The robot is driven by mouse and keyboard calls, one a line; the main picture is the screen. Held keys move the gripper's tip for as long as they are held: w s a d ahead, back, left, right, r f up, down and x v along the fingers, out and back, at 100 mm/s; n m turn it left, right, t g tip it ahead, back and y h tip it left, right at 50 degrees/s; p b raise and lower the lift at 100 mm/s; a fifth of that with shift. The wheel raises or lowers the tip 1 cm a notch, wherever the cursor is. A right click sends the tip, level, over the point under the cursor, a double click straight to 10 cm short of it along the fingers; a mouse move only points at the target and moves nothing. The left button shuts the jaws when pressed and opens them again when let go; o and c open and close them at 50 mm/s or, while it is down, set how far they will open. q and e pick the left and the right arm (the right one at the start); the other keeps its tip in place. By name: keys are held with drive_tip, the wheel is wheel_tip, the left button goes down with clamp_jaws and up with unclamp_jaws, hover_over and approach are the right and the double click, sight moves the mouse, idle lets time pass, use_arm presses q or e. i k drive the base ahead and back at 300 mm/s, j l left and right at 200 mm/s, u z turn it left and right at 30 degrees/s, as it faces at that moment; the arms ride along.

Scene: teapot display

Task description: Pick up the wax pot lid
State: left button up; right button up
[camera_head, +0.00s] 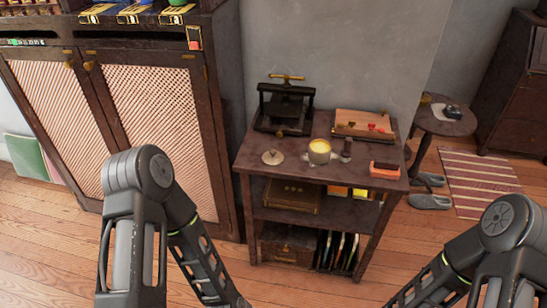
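The wax pot lid (272,157) is a small, pale round disc with a knob. It lies on the top of the dark wooden table (262,176), near the left side. The wax pot (320,153), pale with yellow wax showing in its open top, stands to the right of the lid, apart from it. My two arms come in at the bottom left and bottom right, well in front of the table. Both grippers are below the frame edge and hidden.
A black press (285,108) stands behind the lid. A wooden box (362,124), a small dark stamp (347,149) and a red-topped block (385,169) are to the right. A tall cabinet (155,110) stands left of the table. Bare floor lies in front.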

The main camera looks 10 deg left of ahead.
sight(272, 157)
drive_tip(key=i+j, duration=0.1)
drive_tip(key=j, duration=0.3)
drive_tip(key=i+j, duration=0.1)
drive_tip(key=j, duration=0.25)
drive_tip(key=i+j, duration=0.15)
drive_tip(key=j, duration=0.25)
drive_tip(key=i+j+z, duration=0.1)
drive_tip(key=j, duration=0.3)
drive_tip(key=i+j, duration=0.1)
drive_tip(key=j, duration=0.25)
drive_tip(key=z, duration=1.7)
